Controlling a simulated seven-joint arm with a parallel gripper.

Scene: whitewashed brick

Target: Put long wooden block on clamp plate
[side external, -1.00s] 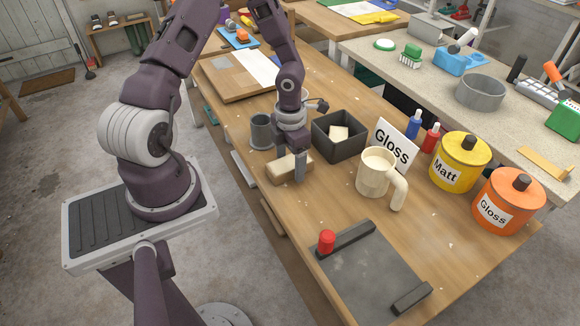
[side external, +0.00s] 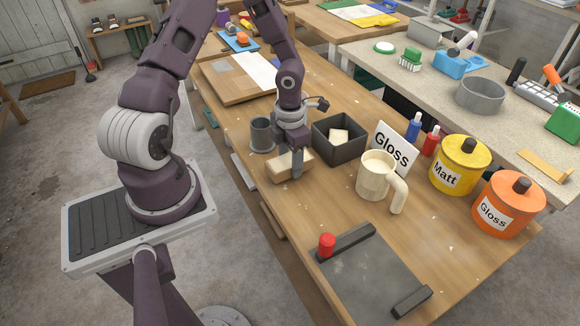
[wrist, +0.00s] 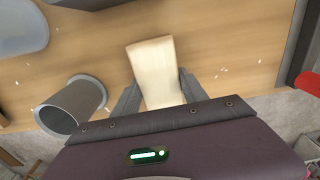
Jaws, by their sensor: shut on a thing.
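In the wrist view the block (wrist: 156,72) sits between both fingers. My gripper (side external: 293,168) points down and is shut on the block across its width; the wrist view shows the gripper (wrist: 158,92) with a finger at each side. Part of the block is hidden behind a finger in the side view. The clamp plate (side external: 368,278) is a dark grey plate with two raised bars and a red knob (side external: 326,245), at the bench's near end.
A grey cup (side external: 261,134) stands left of the gripper. A dark open box (side external: 340,150) holding a pale piece is close on its right. A cream mug (side external: 375,175), a Gloss sign (side external: 393,148) and paint cans (side external: 460,162) stand farther right. Bare bench lies between block and plate.

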